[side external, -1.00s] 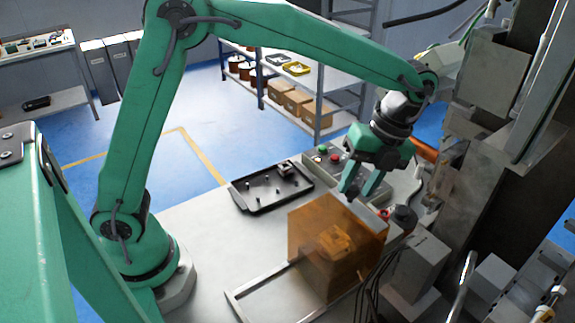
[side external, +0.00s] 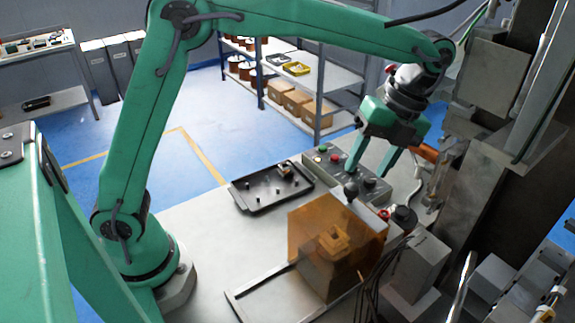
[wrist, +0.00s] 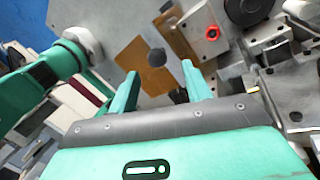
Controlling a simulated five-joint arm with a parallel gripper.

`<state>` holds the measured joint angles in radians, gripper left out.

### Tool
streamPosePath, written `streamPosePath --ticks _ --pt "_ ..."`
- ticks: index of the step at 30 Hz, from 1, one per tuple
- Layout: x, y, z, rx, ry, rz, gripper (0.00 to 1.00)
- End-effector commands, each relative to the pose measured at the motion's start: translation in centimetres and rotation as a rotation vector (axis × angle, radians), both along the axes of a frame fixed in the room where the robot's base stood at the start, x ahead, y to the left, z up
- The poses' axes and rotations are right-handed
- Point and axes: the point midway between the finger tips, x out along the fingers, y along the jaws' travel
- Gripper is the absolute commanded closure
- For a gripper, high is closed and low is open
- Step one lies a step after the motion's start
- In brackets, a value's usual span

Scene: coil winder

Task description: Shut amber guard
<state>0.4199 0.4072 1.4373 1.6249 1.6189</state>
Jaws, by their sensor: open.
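The amber guard (side external: 312,225) is a see-through orange panelled cover at the machine end of a flat metal rail frame (side external: 262,283). A blocky shape shows through it. A dark round knob (side external: 350,190) stands at its top edge. My gripper (side external: 367,173) is open and empty above the knob, with the fingers pointing down. In the wrist view the amber guard (wrist: 140,66) lies beyond the fingertips, and the knob (wrist: 157,57) appears between them, apart from both fingers.
A black tray (side external: 268,198) with small pegs and a metal part lies behind the guard. A control box (side external: 343,166) with coloured buttons is close behind my gripper. A red knob (wrist: 212,32) and grey machine blocks crowd the right. The bench at the left is clear.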

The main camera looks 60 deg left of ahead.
Motion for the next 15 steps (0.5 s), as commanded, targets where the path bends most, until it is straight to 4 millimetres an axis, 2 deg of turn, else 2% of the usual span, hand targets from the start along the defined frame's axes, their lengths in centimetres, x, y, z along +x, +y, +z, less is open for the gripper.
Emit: streamPosePath --ticks 6,15 --pt "0.6 -0.3 1.9 -0.001 -0.002 0.0 0.51" --pt "0.9 -0.4 2.7 0.0 -0.001 0.0 0.51"
